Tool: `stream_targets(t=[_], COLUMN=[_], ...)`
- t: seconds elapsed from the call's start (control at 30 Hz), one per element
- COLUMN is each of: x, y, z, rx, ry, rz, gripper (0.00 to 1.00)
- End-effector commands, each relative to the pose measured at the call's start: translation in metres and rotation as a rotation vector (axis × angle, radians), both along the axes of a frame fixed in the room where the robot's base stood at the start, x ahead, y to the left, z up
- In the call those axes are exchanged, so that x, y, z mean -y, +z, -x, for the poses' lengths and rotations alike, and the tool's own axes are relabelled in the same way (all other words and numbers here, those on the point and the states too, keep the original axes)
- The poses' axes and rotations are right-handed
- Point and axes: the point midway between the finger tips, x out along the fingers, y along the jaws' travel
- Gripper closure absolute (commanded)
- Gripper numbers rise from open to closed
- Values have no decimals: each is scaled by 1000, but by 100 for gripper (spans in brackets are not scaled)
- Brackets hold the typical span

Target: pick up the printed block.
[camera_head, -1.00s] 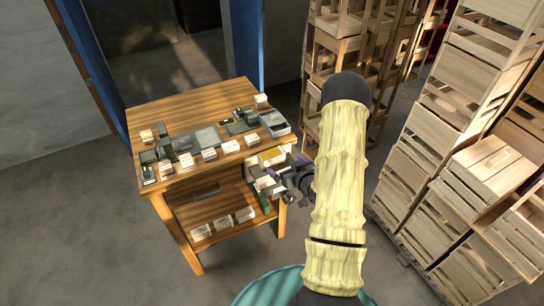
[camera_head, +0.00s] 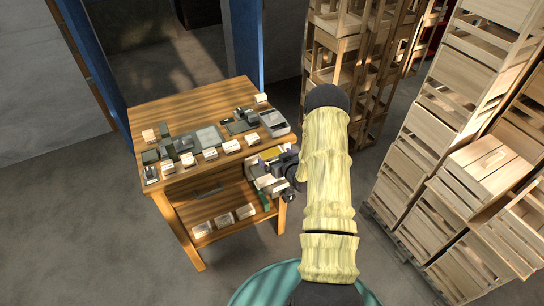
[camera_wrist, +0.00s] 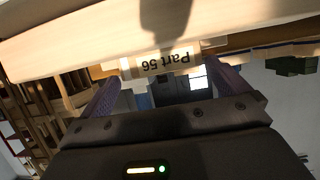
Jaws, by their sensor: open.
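A pale block with the printed label "Part 56" (camera_wrist: 165,62) shows upside down in the wrist view, just beyond and between the two finger tips. My gripper (camera_wrist: 167,79) is open, with its purple-grey fingers apart; I see no grip on the block. In the head view my gripper (camera_head: 279,169) is at the right front corner of the wooden table (camera_head: 190,98), beside pale and yellow items there. My arm partly hides this spot, and I cannot make out the "Part 56" label in the head view.
Several small labelled blocks (camera_head: 210,153) stand along the table's front part, with a grey box (camera_head: 274,122) at its right. More pale blocks (camera_head: 224,220) lie on the lower shelf. Tall stacks of wooden crates (camera_head: 420,130) stand to the right. The floor left of the table is clear.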

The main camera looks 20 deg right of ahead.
Motion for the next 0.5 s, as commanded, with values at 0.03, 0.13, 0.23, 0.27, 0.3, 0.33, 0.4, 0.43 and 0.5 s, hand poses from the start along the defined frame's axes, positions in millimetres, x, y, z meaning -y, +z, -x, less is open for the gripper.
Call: stream_targets(t=[0.03, 0.13, 0.23, 0.27, 0.3, 0.33, 0.4, 0.43, 0.5], x=[-2, -2, -2, -2, -2, -2, -2, -2, -2], y=[1, -5, -10, -11, -12, -12, -13, -13, -13], z=[-6, -19, -27, -29, -31, -32, -32, -32, -32], rx=[1, 1, 0, 0, 0, 0, 0, 0, 0], ry=[2, 1, 0, 0, 0, 0, 0, 0, 0], rz=[-1, 1, -1, -1, -1, -1, -1, -1, 0], gripper=[0, 0, 0, 0, 0, 0, 0, 0, 0])
